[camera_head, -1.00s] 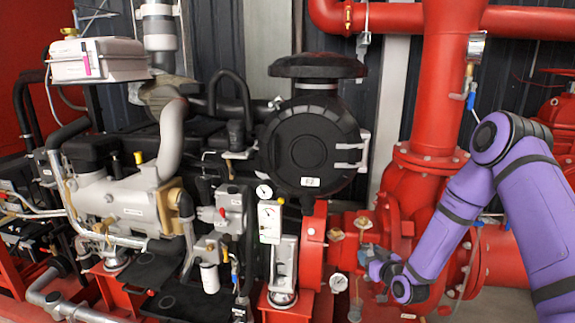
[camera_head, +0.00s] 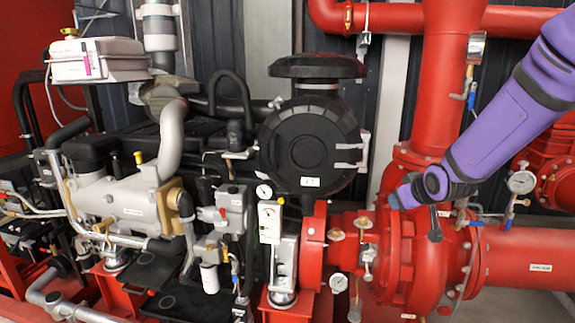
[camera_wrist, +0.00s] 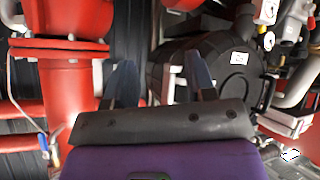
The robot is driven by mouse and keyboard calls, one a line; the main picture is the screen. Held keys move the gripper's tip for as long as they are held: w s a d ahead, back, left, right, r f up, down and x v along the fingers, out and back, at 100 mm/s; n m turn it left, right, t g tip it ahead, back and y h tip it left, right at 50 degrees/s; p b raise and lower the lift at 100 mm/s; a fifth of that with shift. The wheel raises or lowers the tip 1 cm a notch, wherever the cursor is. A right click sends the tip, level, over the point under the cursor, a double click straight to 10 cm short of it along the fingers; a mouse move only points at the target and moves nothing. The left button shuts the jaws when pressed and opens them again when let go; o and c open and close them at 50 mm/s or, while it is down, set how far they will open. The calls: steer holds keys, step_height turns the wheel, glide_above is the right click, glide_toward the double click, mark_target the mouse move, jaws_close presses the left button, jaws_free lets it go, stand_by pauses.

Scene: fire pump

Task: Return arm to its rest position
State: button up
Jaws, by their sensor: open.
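My purple arm (camera_head: 510,120) comes in from the upper right in the head view and slopes down to the left. My gripper (camera_head: 394,199) is at its lower end, in front of the red pump casing (camera_head: 425,262). In the wrist view, the two blue-grey fingers of my gripper (camera_wrist: 161,80) stand apart with nothing between them. The gripper is open and empty. Whether it touches the casing cannot be told from the head view.
The round black housing (camera_head: 308,145) stands left of my gripper. A red vertical pipe (camera_head: 437,90) rises behind my arm. A pressure gauge (camera_head: 521,182) sits at the right. The grey engine (camera_head: 115,200) fills the left side.

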steer(key=s+d+r+m+g+h, duration=0.1)
steer(key=s+r, duration=0.4)
steer(key=s, duration=0.2)
steer(key=s+r+m+g+h, duration=0.1)
steer(key=s+r, duration=0.4)
steer(key=s, duration=0.2)
steer(key=s+r+m+g+y, duration=0.1)
steer(key=s+r+m+g, duration=0.1)
steer(key=s, duration=1.8)
steer(key=shift+r+g, duration=0.55)
steer(key=shift+g, duration=0.05)
